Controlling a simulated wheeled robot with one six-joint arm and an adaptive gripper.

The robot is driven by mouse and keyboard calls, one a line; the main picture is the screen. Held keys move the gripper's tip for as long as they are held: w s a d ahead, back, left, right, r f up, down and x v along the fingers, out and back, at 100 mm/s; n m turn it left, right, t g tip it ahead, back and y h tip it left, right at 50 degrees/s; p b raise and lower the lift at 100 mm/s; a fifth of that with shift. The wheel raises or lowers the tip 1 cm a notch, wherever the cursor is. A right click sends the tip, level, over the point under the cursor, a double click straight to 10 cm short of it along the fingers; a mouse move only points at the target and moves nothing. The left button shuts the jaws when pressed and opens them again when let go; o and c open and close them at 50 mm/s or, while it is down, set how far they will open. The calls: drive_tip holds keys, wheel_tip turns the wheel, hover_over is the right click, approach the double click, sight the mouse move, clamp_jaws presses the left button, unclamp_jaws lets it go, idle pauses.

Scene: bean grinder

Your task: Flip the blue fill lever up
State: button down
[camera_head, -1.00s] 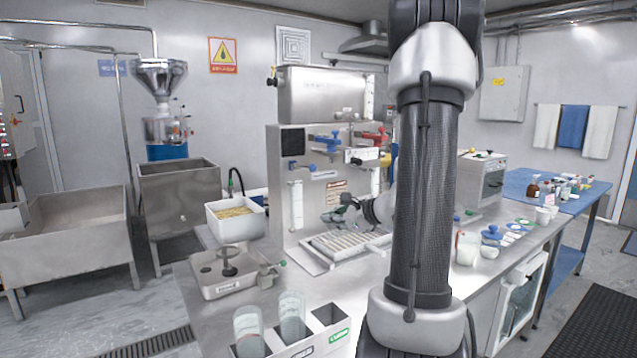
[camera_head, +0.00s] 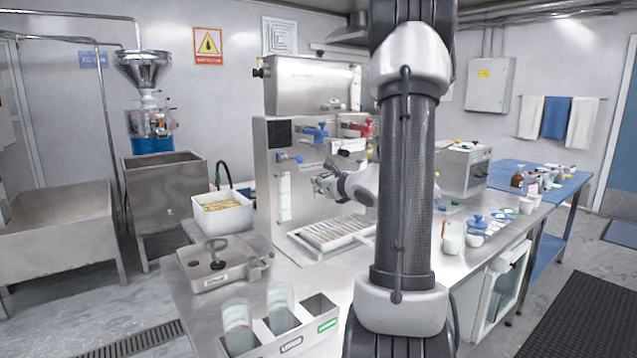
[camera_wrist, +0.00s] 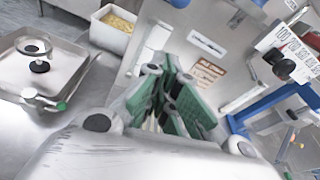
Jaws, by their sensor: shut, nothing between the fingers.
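The silver machine's upright panel (camera_head: 262,190) carries a blue lever (camera_head: 315,133) near its top and a smaller blue lever (camera_head: 289,158) lower left. I cannot tell which is the fill lever.
A red lever (camera_head: 357,127) sits right of the larger blue one. A slatted drip tray (camera_head: 330,232) lies below my gripper. A white bin (camera_head: 222,215) stands left of the panel, and a metal tray with a tamper (camera_head: 222,262) stands in front of it.

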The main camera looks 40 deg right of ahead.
drive_tip(key=x, duration=0.8)
drive_tip(key=shift+s+a+r, duration=0.15)
drive_tip(key=shift+s+r, duration=0.05)
drive_tip(key=shift+r, duration=0.5)
drive_tip(key=shift+s+a+r, duration=0.1)
drive_tip(key=shift+s+r, duration=0.15)
drive_tip(key=shift+r, duration=0.4)
drive_tip(key=shift+s+a+r, duration=0.15)
drive_tip(key=shift+s+r, duration=0.05)
drive_tip(key=shift+r, duration=0.5)
drive_tip(key=shift+r, duration=0.1)
